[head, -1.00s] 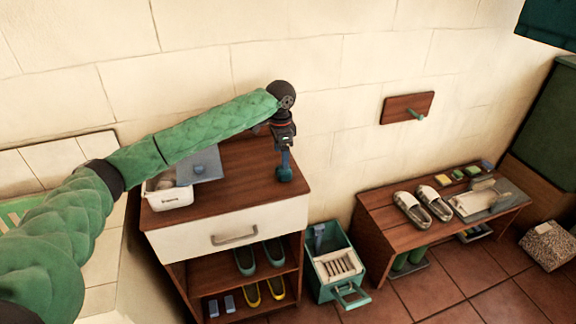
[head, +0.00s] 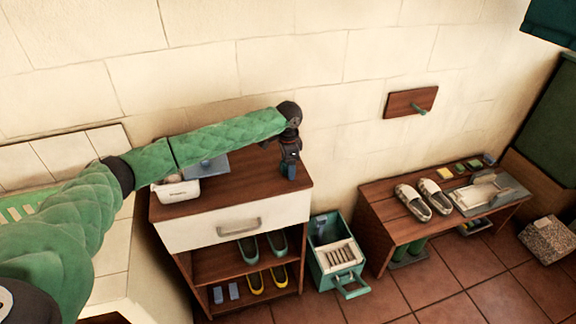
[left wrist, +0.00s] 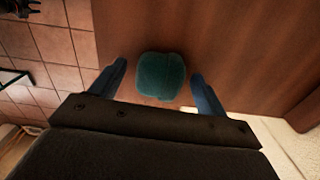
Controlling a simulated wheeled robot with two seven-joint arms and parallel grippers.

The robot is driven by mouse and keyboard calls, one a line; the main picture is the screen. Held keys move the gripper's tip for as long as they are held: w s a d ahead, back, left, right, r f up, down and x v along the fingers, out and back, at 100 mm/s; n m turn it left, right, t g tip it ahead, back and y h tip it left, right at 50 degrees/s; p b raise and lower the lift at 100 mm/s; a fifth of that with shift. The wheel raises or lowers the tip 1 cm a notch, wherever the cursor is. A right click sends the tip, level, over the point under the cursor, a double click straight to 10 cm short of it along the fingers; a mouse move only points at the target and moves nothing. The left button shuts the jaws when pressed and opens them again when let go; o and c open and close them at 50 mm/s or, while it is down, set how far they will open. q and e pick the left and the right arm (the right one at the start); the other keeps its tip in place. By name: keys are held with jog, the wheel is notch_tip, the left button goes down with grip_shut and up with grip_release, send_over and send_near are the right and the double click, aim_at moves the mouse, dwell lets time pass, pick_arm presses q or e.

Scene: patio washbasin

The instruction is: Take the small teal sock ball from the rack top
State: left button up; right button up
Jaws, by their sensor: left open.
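The small teal sock ball (left wrist: 160,76) sits on the wooden rack top (left wrist: 235,40) in the left wrist view. My left gripper (left wrist: 160,80) is open, with one blue finger on each side of the ball and a gap on both sides. In the head view my left gripper (head: 289,172) points down over the right part of the rack top (head: 250,187). The ball is hidden there behind the gripper. My right gripper does not show.
A white box (head: 177,190) and a grey-blue lid (head: 207,169) are at the rack top's left. Shoes stand on the shelves below. A green bin (head: 337,256) and a bench (head: 385,215) with slippers (head: 423,198) are to the right. A peg board (head: 410,102) is on the wall.

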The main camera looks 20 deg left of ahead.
pick_arm(q)
jog(key=shift+f, duration=0.15)
jog(key=c, duration=1)
jog(key=shift+c, duration=0.2)
